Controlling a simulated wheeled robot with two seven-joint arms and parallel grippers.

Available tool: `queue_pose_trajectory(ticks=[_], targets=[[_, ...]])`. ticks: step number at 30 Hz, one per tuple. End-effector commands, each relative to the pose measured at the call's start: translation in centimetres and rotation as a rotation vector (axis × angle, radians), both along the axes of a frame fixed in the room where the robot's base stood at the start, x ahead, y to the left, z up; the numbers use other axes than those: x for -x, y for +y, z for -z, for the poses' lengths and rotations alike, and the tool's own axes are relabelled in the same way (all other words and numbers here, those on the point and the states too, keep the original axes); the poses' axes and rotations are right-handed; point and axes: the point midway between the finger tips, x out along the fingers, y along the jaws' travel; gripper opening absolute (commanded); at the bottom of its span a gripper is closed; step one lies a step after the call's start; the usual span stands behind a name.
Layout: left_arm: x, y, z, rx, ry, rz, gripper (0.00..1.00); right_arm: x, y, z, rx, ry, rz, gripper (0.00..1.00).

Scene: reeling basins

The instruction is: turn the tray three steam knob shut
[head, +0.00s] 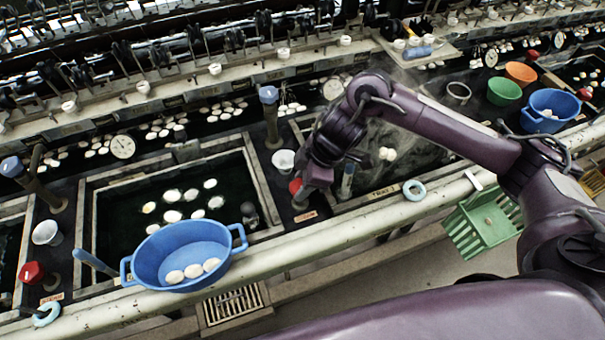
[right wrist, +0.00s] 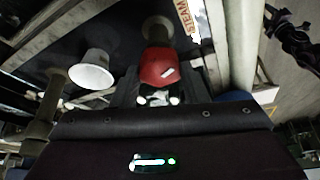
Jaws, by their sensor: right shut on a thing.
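A red steam knob (head: 295,187) stands on the dark strip between two basins in the head view, partly hidden by my right gripper (head: 302,192). In the right wrist view the red knob (right wrist: 158,68) has a white mark on its face and sits just at the fingers of my right gripper (right wrist: 157,98). The gripper is shut on the knob. A "STEAM" label (right wrist: 187,18) lies beside it. My left gripper is not in view.
A white cup (head: 283,160) stands close to the knob, and a blue-topped post (head: 268,96) rises behind. A blue bowl (head: 181,254) with cocoons rests on the front rail. A green crate (head: 481,228) hangs in front at right. Another red knob (head: 32,272) is far left.

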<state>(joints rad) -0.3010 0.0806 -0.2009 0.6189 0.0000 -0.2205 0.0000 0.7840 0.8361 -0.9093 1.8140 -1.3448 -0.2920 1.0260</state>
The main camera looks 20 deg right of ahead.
Motion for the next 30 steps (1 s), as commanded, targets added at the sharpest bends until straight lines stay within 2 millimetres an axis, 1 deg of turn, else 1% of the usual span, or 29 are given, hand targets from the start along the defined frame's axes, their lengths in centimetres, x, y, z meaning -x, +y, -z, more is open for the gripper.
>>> queue_pose_trajectory(ticks=[1, 3, 9, 15, 22, 30], targets=[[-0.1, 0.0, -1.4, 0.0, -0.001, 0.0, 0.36, 0.2, 0.0, -0.6, -0.001, 0.003, 0.04, 0.18], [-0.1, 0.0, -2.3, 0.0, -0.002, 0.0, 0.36, 0.2, 0.0, -0.7, -0.001, 0.004, 0.096, 0.18], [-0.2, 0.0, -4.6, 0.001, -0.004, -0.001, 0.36, 0.2, 0.1, -0.6, 0.0, 0.002, 0.243, 0.18], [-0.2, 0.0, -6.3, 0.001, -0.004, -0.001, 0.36, 0.2, 0.1, -0.5, -0.001, 0.001, 0.356, 0.18], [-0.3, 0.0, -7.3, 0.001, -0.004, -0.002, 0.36, 0.2, 0.1, -0.3, -0.001, -0.001, 0.425, 0.18], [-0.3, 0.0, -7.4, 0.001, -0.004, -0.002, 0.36, 0.1, 0.1, -0.1, -0.002, -0.003, 0.445, 0.18]])
